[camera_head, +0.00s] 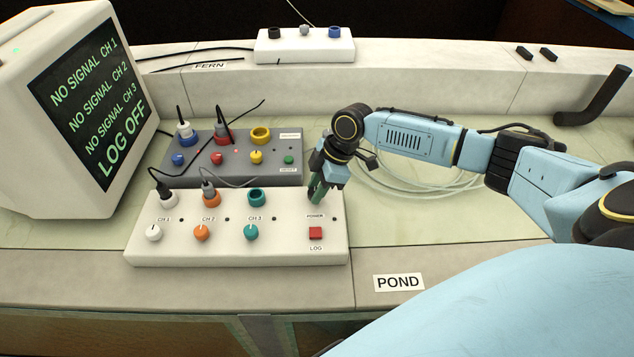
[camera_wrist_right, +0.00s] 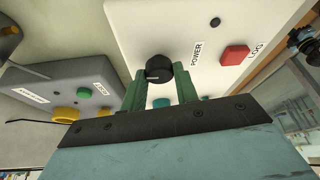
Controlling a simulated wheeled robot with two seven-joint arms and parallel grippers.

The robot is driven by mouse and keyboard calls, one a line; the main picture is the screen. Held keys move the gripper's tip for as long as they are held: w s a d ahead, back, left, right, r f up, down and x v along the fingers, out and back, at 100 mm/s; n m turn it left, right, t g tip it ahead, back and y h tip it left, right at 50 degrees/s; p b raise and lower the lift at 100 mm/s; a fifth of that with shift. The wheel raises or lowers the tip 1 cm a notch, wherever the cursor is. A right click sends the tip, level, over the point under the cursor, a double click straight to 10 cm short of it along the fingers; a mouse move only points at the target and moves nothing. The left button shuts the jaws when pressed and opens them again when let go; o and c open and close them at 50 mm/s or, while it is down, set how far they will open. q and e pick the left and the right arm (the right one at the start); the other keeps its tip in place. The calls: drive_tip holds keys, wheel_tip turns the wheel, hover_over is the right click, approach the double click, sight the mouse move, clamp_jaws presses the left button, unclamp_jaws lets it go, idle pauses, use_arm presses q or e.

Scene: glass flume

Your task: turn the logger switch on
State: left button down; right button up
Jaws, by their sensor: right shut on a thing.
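The red square switch (camera_head: 316,233) labelled LOG is at the right end of the white logger box (camera_head: 290,253). It also shows in the right wrist view (camera_wrist_right: 235,56). My right gripper (camera_head: 316,195) points down at the box just behind that switch. Its green fingers are shut on the black POWER knob (camera_wrist_right: 159,68), which is mostly hidden in the head view. The monitor (camera_head: 88,95) reads LOG OFF and NO SIGNAL for CH 1, CH 2 and CH 3. My left gripper is not in view.
White, orange and teal knobs (camera_head: 251,232) and plugged cables occupy the left of the white box. A grey box (camera_head: 285,178) stands behind it. A white strip box (camera_head: 305,46) sits on the back ledge. Coiled tubing (camera_head: 430,184) lies at right. Bench near the POND label (camera_head: 398,282) is clear.

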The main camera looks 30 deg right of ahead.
drive_tip(key=m+t+h+p, duration=0.1)
drive_tip(key=m+p, duration=0.2)
drive_tip(key=p, duration=0.2)
drive_tip(key=m+t+h+p, duration=0.1)
drive_tip(key=m+p, duration=0.3)
drive_tip(key=p, duration=0.2)
drive_tip(key=m+h+p, duration=0.1)
drive_tip(key=m+p, duration=0.3)
drive_tip(key=p, duration=0.1)
drive_tip(key=shift+s+a+r+t, duration=0.2)
drive_tip(key=shift+a+r+t, duration=0.05)
drive_tip(key=shift+a+t, duration=0.15)
drive_tip(key=m+h+p, duration=0.1)
drive_tip(key=m+p, duration=0.1)
drive_tip(key=shift+f+m, duration=0.1)
drive_tip(key=shift+m, duration=0.3)
drive_tip(key=shift+f+m+h+p, duration=0.1)
drive_tip(key=shift+m+h+p, duration=0.5)
drive_tip(key=shift+m+p, duration=0.65)
drive_tip(key=shift+w+m, duration=0.1)
drive_tip(key=shift+m, duration=0.25)
drive_tip(key=o, duration=1)
drive_tip(key=v, duration=1.3)
drive_tip(key=shift+a+r, duration=0.1)
drive_tip(key=shift+r, duration=0.1)
